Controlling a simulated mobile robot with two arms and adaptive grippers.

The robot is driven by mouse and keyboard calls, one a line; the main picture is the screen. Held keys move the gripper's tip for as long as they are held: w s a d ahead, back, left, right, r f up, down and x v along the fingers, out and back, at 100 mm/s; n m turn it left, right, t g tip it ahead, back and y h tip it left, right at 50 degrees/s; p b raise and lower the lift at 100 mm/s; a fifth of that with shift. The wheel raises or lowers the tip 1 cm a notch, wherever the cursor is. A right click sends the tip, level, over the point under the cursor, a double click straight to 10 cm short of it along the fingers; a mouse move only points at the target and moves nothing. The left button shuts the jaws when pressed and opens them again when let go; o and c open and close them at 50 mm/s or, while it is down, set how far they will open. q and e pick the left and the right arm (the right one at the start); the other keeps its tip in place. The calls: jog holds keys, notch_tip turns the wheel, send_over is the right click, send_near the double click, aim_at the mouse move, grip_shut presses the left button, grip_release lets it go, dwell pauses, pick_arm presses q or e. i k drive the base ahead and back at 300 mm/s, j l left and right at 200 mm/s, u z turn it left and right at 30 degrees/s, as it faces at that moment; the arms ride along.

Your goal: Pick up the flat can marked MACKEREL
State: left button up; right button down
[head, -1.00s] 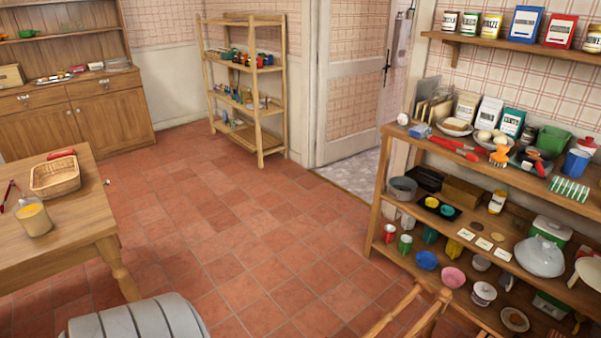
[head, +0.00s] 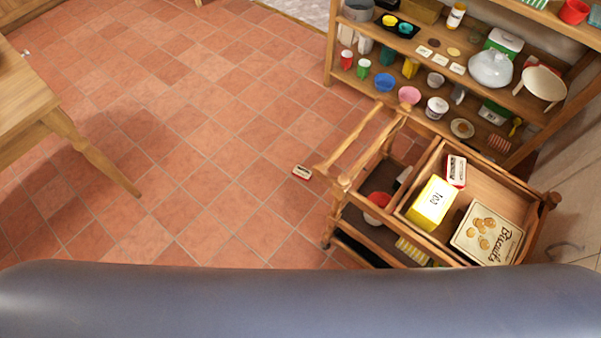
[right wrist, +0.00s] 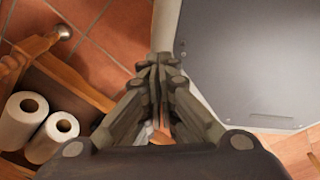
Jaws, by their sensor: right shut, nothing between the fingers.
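A similar flat red-and-white tin (head: 456,170) lies in the trolley's top tray, behind a yellow box. The lettering on both is too small to read, so I cannot tell which is marked MACKEREL. My right gripper (right wrist: 157,65) shows in the right wrist view, shut and empty, above the floor. Neither tin shows in that view. My left gripper is not in view.
The wooden trolley (head: 432,158) also holds a yellow box (head: 433,203) and a biscuit tin (head: 488,233). A loaded shelf (head: 333,52) stands behind it, a table (head: 22,95) at left. Open floor lies between. Two paper rolls (right wrist: 25,118) are in the wrist view.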

aim_at(299, 171)
jog(key=i+j+z, duration=0.15)
jog(key=z, duration=0.2)
jog(key=i+j+z, duration=0.1)
jog(key=j+z, duration=0.25)
jog(key=i+j+z, duration=0.1)
jog(key=z, duration=0.2)
jog(key=k+j, duration=0.05)
jog(key=j, duration=0.05)
